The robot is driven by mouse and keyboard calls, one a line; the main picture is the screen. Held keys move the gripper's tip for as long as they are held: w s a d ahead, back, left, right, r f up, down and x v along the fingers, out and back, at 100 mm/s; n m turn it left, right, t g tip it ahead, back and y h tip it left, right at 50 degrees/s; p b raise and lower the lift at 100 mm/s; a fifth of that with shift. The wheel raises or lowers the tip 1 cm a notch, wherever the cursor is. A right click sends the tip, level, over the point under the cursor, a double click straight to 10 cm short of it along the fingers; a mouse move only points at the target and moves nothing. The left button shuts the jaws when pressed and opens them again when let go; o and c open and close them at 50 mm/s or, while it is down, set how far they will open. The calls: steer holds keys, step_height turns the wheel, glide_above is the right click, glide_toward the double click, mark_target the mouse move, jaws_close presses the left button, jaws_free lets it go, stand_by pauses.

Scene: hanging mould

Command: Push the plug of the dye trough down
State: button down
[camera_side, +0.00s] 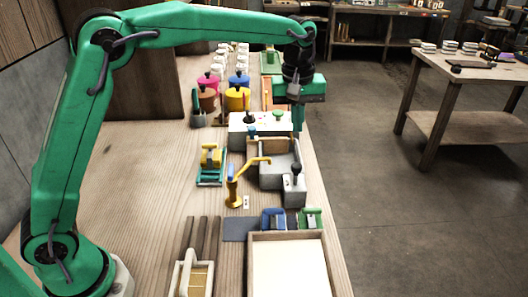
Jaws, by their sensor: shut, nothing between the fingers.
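The dye trough appears to be the grey, open-topped box (272,181) right of centre on the bench. A small grey block (294,199) joins its near right side, and a dark knob (296,168) stands up there on a short stem; it looks like the plug, raised above the block. My gripper (298,134) is shut and empty, pointing down at the far right end of the trough. It is apart from the knob, farther back. Whether the fingertips touch the trough's far rim I cannot tell.
A yellow spout (235,190) with a blue handle stands left of the trough. A white box (242,124) with knobs is behind it. Lidded pots (237,101) stand farther back. Blue (273,219) and green (312,218) clamp-like items and a framed tray (250,270) are nearer.

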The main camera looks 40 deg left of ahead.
mark_target(295, 166)
steer(key=f, duration=1)
steer(key=shift+w+d+f, duration=0.1)
steer(key=shift+w+f, duration=0.05)
steer(key=shift+w, duration=0.1)
steer(key=shift+f, duration=1.8)
steer(key=shift+r, duration=0.1)
step_height(295, 166, up, 15)
steer(key=shift+s, duration=0.4)
